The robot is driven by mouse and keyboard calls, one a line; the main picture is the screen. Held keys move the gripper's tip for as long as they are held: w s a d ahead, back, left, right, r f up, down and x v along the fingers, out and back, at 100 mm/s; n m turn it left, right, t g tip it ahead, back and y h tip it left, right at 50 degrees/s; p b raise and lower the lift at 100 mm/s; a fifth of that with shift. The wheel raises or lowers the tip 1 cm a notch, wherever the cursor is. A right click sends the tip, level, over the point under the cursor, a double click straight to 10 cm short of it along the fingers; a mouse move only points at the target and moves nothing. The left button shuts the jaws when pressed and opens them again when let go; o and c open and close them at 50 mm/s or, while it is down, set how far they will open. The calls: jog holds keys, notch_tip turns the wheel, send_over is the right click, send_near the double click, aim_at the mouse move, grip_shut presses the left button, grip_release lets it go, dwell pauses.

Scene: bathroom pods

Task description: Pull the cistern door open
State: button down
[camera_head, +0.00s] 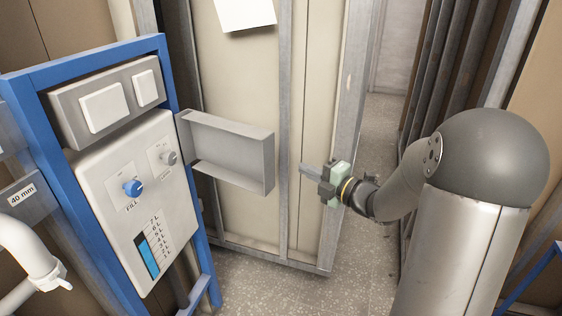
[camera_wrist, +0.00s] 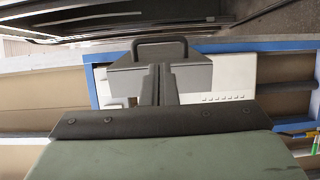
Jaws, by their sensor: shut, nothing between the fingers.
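A grey, shallow box-shaped panel (camera_head: 232,150) with a raised rim stands out from the right side of the blue-framed unit. It looks like the cistern door, swung open with its inner side towards the head camera. My gripper (camera_head: 304,169) is just right of its free end, pointing left, with a visible gap between them. In the wrist view the fingers (camera_wrist: 159,72) are together with nothing between them. A dark grey handle-like loop (camera_wrist: 160,42) shows just beyond the fingertips; I cannot tell whether it belongs to the door. The door's outer face is hidden in the head view.
The blue frame (camera_head: 168,75) carries a white panel (camera_head: 150,200) with a blue knob (camera_head: 132,188) and a plate with two white buttons (camera_head: 105,108). A metal-framed beige wall panel (camera_head: 245,75) stands behind the door. Speckled floor (camera_head: 262,285) lies clear below.

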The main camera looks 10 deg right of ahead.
jog(key=a+p+x, duration=0.1)
jog(key=p+x, duration=0.2)
jog(key=x, duration=0.6)
jog(key=shift+r, duration=0.1)
